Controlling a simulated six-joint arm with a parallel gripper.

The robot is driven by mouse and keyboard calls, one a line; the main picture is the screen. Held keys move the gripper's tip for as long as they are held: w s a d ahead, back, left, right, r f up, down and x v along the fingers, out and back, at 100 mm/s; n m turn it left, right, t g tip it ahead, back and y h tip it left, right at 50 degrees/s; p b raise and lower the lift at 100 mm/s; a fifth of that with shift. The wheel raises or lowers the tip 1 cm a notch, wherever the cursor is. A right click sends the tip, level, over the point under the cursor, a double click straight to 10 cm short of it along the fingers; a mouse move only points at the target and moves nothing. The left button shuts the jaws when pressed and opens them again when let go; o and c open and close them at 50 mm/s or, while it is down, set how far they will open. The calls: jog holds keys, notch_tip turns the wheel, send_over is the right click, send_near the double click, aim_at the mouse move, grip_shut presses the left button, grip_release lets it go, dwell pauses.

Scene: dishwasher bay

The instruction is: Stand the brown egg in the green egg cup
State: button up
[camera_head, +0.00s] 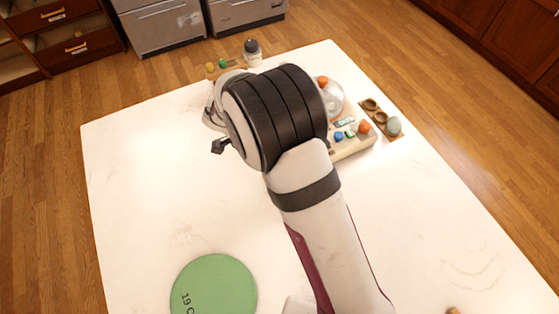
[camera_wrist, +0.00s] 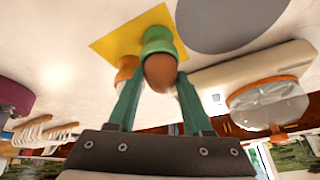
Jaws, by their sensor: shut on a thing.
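In the wrist view, which looks upside down, the brown egg (camera_wrist: 160,75) is between the green fingers of my gripper (camera_wrist: 158,82), which is shut on it. The egg's far end meets the rim of the green egg cup (camera_wrist: 157,42); I cannot tell how deep it sits. The cup stands on a yellow mat (camera_wrist: 112,42). An orange-tan cup-like thing (camera_wrist: 127,66) is close beside it, partly hidden by a finger. In the head view my arm hides the gripper, the egg and the green cup.
A pale appliance with coloured buttons (camera_head: 345,150) and a wooden holder with rings (camera_head: 381,116) stand at the back right. A green disc (camera_head: 215,287) lies at the front. A dark-topped jar (camera_head: 252,54) stands at the far edge. The table's left side is clear.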

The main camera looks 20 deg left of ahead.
jog(key=shift+f, duration=0.15)
jog(key=o, duration=1)
jog(key=shift+r, duration=4.05)
jog(key=s+d+r+n+g+y, duration=0.1)
jog(key=s+d+r+n, duration=0.1)
jog(key=s+d+r, duration=0.3)
jog(key=s+d+r+n+g+y, duration=0.1)
jog(key=s+d+n, duration=0.15)
jog(key=d, duration=0.45)
jog(key=s+d+r+n+g+y, duration=0.1)
jog(key=s+d+r+y, duration=0.15)
jog(key=s+d, duration=0.2)
jog(key=s+n, duration=0.1)
jog(key=s, duration=0.1)
jog(key=s+d+n+y, duration=0.1)
jog(key=s+n, duration=0.1)
jog(key=s, duration=0.1)
jog(key=s+d+n+y, duration=0.1)
jog(key=s, duration=0.2)
jog(key=shift+s+d+n, duration=0.2)
jog(key=shift+s+n, duration=0.05)
